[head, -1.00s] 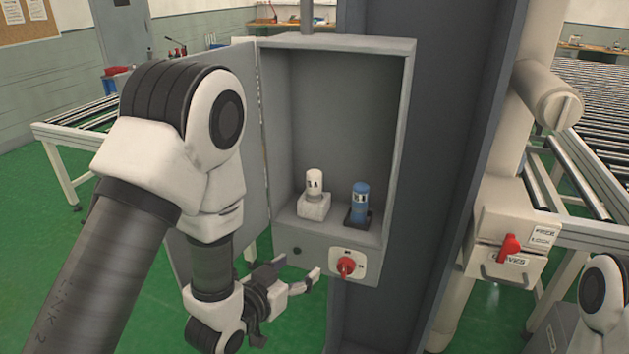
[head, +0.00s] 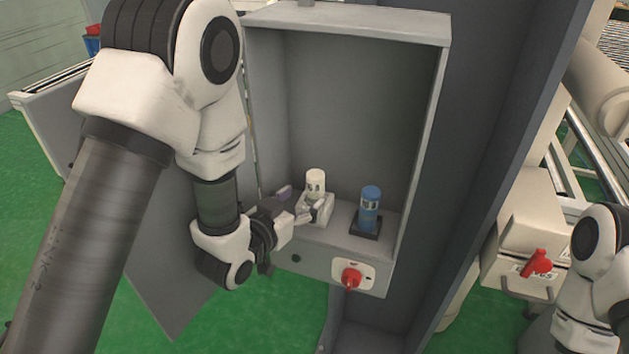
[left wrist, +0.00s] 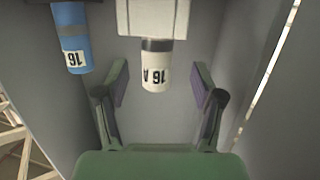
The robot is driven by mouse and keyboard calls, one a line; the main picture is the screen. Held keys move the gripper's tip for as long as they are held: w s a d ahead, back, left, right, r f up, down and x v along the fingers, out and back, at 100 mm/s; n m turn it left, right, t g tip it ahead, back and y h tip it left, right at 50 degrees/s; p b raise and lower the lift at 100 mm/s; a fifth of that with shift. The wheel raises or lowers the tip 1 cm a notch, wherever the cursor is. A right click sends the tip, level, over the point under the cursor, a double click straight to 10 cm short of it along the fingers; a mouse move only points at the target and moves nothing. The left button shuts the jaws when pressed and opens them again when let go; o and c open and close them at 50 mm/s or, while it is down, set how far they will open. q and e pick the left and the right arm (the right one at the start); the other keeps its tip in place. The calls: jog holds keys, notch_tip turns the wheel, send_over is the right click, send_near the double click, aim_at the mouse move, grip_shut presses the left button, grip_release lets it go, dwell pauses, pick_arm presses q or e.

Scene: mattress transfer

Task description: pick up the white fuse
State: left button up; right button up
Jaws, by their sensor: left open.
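The white fuse (head: 315,182) stands upright in a pale holder (head: 326,209) on the floor of the open grey cabinet. My left gripper (head: 296,203) is open at the cabinet's front left, close to the fuse and its holder. In the left wrist view the white fuse (left wrist: 156,68) has a dark band and a "16 A" label, and it lies between the spread fingers of my left gripper (left wrist: 165,88), with room on both sides. A gripper on my right arm does not show; only part of that arm is at the right edge.
A blue fuse (head: 370,205) stands in a dark holder (head: 366,229) to the right of the white one. A red rotary switch (head: 351,277) is on the cabinet's front below. The cabinet door (head: 165,245) hangs open at left. The cabinet's right wall (head: 420,130) bounds the space.

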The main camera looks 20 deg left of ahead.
aim_at(312, 190)
pick_arm(q)
jog(key=w+p, duration=0.1)
jog(key=w+d+p, duration=0.1)
jog(key=w+p, duration=0.1)
jog(key=shift+d+r, duration=0.25)
jog(key=shift+w+f, duration=0.35)
jog(key=shift+w, duration=0.25)
jog(key=shift+w+f, duration=0.35)
jog(key=shift+w, duration=0.25)
jog(key=shift+w+f, duration=0.1)
jog(key=shift+s, duration=0.25)
jog(key=c, duration=0.5)
jog(key=shift+d+r, duration=0.1)
jog(key=shift+r, duration=0.1)
grip_shut()
